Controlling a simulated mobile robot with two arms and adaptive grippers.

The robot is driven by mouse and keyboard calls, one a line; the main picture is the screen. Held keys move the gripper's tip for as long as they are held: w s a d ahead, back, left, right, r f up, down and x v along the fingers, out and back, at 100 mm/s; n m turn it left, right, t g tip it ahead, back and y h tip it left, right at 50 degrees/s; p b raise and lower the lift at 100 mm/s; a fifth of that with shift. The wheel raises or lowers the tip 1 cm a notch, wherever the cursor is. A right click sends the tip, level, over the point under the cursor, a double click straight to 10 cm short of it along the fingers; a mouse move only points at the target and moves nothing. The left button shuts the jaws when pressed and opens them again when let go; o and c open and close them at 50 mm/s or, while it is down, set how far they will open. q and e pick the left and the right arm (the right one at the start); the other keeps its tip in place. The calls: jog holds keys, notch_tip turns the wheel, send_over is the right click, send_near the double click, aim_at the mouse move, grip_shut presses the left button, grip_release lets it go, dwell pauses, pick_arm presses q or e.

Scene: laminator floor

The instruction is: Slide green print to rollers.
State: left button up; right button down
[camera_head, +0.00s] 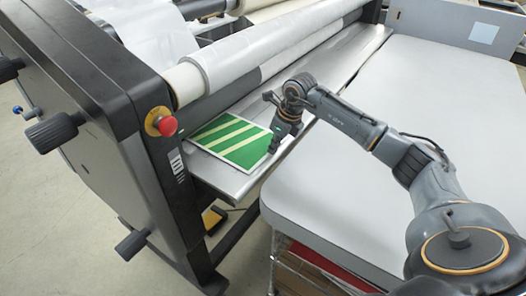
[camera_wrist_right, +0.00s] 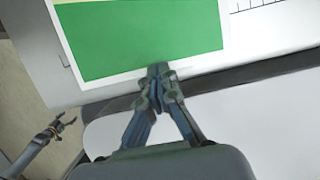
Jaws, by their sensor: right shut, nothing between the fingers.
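The green print (camera_head: 233,142) has pale diagonal stripes and a white border. It lies on the laminator's metal feed tray (camera_head: 222,178), in front of the rollers (camera_head: 250,50). My right gripper (camera_head: 274,148) is shut and empty at the print's right edge. In the right wrist view, the shut fingertips (camera_wrist_right: 158,70) are at the white border of the print (camera_wrist_right: 140,40); I cannot tell whether they touch it. My left gripper (camera_wrist_right: 58,124) shows small at the left of the right wrist view, away from the print, with its fingers seeming spread.
A grey-white table (camera_head: 350,160) stands right of the feed tray, with a gap between them. The laminator's black side housing (camera_head: 95,90) has knobs and a red emergency button (camera_head: 167,126). A yellow pedal (camera_head: 213,219) is on the floor below.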

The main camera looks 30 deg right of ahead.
jog(key=shift+w+a, duration=0.25)
jog(key=shift+w, duration=0.3)
jog(key=shift+w+a, duration=0.25)
jog(key=shift+w, duration=0.3)
jog(key=shift+s+d, duration=0.3)
jog(key=shift+s, duration=0.25)
dwell(0.8)
jog(key=shift+p+v, duration=1.95)
jog(key=shift+v, duration=1.2)
jog(key=shift+s, duration=0.1)
